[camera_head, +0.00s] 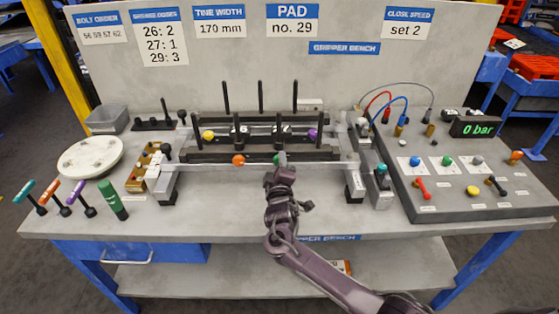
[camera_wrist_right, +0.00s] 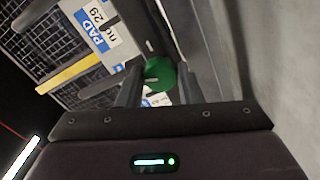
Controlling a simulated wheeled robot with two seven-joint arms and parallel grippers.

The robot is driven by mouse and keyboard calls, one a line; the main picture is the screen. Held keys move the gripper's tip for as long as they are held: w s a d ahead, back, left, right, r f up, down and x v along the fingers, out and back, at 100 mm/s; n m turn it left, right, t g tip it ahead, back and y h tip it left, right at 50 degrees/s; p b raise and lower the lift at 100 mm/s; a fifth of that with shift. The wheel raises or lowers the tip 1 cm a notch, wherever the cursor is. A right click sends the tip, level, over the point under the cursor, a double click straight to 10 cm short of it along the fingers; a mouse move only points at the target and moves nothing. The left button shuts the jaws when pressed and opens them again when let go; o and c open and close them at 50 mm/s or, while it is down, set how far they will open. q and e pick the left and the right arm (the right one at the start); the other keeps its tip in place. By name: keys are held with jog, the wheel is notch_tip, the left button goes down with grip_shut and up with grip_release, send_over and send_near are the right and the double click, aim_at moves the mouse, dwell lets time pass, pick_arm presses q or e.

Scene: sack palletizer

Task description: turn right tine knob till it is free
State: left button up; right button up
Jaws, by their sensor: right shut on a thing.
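A green round knob (camera_head: 277,160) sits on the front bar of the gripper fixture (camera_head: 262,150) on the bench. In the right wrist view the green knob (camera_wrist_right: 158,74) lies between my two fingers. My right gripper (camera_head: 281,163) reaches up from the bottom of the picture and is shut on this knob, partly hiding it. An orange knob (camera_head: 239,160) is on the same bar to its left. A yellow knob (camera_head: 208,135) and a purple knob (camera_head: 313,134) sit on the bar behind. My left gripper is not in view.
Several upright black tines (camera_head: 260,97) stand at the back of the fixture. A control panel (camera_head: 450,180) with knobs, levers and a "0 bar" display (camera_head: 477,129) is at the right. Coloured hand tools (camera_head: 75,203) and a white disc (camera_head: 90,156) are at the left. The front bench strip is mostly clear.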

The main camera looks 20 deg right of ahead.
jog(key=shift+n+p, duration=1.75)
jog(key=shift+n, duration=2.55)
jog(key=o, duration=1)
jog(key=shift+a, duration=0.1)
jog(key=shift+c, duration=0.2)
jog(key=v, duration=0.7)
jog(key=shift+s+b, duration=0.4)
jog(key=shift+a, duration=0.1)
